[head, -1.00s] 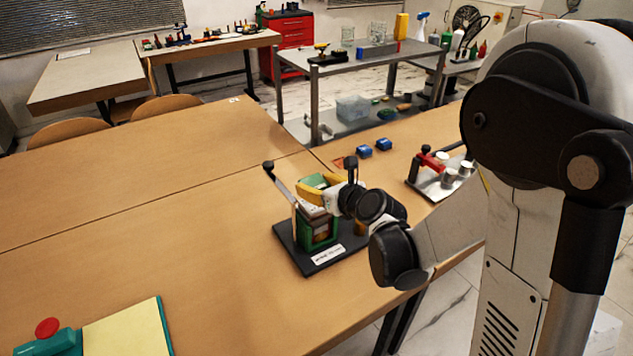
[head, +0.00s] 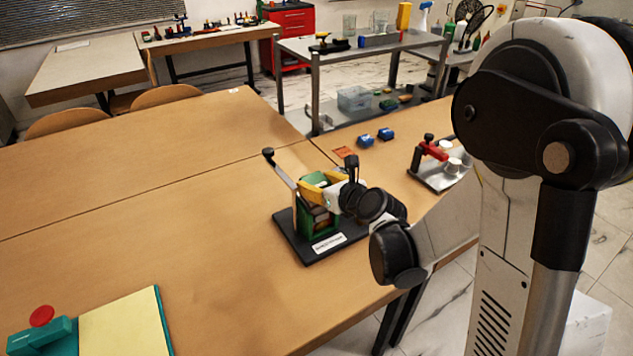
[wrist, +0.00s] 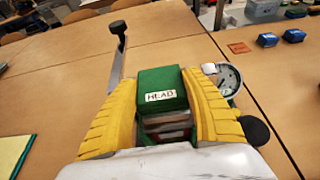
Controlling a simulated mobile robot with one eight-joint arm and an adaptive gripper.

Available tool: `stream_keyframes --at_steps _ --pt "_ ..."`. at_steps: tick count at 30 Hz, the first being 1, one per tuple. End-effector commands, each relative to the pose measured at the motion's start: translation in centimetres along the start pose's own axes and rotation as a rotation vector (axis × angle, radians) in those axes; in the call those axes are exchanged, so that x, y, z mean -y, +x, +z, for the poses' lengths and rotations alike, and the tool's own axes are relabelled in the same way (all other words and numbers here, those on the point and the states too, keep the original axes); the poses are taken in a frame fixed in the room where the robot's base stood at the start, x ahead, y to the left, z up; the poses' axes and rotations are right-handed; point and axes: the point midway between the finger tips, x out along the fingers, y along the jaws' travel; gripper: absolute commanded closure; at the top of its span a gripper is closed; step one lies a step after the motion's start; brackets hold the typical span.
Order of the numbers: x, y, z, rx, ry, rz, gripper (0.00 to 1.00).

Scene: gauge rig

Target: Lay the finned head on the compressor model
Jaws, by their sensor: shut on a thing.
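The finned head, a green block with a white HEAD label (wrist: 160,84), lies between the two yellow fingers of my gripper (wrist: 157,92) in the wrist view. My gripper is shut on it; it also shows in the head view (head: 320,186). The compressor model stands on a black base (head: 296,246) with a white label, and has a green frame and a lever with a black knob (head: 282,172). The head is over the green frame, with layered brown and grey parts below it. My fingers hide the seam, so I cannot tell whether they touch.
A round gauge (wrist: 228,79) is close beside the right finger. The lever rises close by on the left. Two blue blocks (head: 376,137) and a plate with a red handle (head: 435,150) lie behind and right.

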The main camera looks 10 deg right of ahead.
Motion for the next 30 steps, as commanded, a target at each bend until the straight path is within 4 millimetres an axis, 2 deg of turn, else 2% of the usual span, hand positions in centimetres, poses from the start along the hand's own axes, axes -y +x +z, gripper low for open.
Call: stream_keyframes --at_steps 11,12,14,20,23,30 --pt "0.0 0.3 -0.8 0.0 0.0 0.0 0.83" --pt "0.0 0.3 -0.7 0.0 0.0 0.0 0.37" --pt "0.0 0.3 -0.7 0.0 0.0 0.0 0.21" --pt "0.0 0.1 -0.7 0.0 0.0 0.0 0.21" --pt "0.0 -0.8 -0.7 0.0 0.002 -0.001 0.21" --pt "0.1 -5.8 -0.7 0.0 0.002 -0.004 0.21"
